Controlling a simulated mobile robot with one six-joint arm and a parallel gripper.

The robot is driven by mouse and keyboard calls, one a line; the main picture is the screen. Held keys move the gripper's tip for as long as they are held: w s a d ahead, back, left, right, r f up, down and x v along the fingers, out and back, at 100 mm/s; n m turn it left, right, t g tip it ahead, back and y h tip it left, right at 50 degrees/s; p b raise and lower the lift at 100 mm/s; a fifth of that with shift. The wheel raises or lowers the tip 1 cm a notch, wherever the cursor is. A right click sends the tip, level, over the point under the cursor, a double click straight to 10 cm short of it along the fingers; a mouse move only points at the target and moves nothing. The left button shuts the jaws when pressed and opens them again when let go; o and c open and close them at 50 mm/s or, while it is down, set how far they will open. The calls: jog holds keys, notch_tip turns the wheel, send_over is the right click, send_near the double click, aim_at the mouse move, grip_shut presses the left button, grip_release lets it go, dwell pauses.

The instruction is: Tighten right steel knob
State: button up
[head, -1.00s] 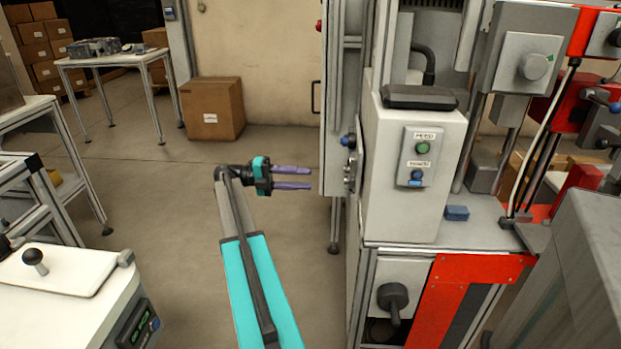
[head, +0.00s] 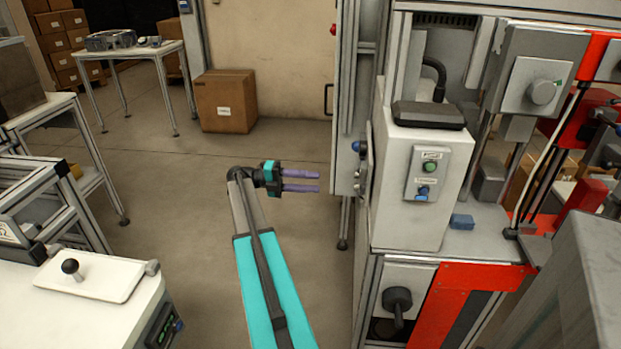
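Small steel knobs (head: 359,186) show at the left side of the white machine housing (head: 408,200), near a blue knob (head: 356,146). They are small and seen edge-on, so I cannot tell which is the right steel knob. My gripper (head: 319,181) is left of the machine, its two purple fingers pointing right toward that side. The fingers are apart with nothing between them. In the picture, a gap lies between the fingertips and the machine's grey side panel.
A cardboard box (head: 225,101) stands on the floor behind. A white cabinet (head: 90,300) is at lower left and a metal frame table (head: 50,115) at left. A black rotary handle (head: 397,300) sits low on the machine. The floor around my gripper is clear.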

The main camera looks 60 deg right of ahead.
jog(key=shift+w+a+r+p, duration=0.15)
jog(key=shift+w+p, duration=0.35)
jog(key=shift+p, duration=3.9)
jog(key=p, duration=0.5)
jog(key=shift+w+a, duration=0.1)
jog(key=shift+a, duration=0.2)
jog(key=shift+a+f+p, duration=0.25)
jog(key=shift+p, duration=0.9)
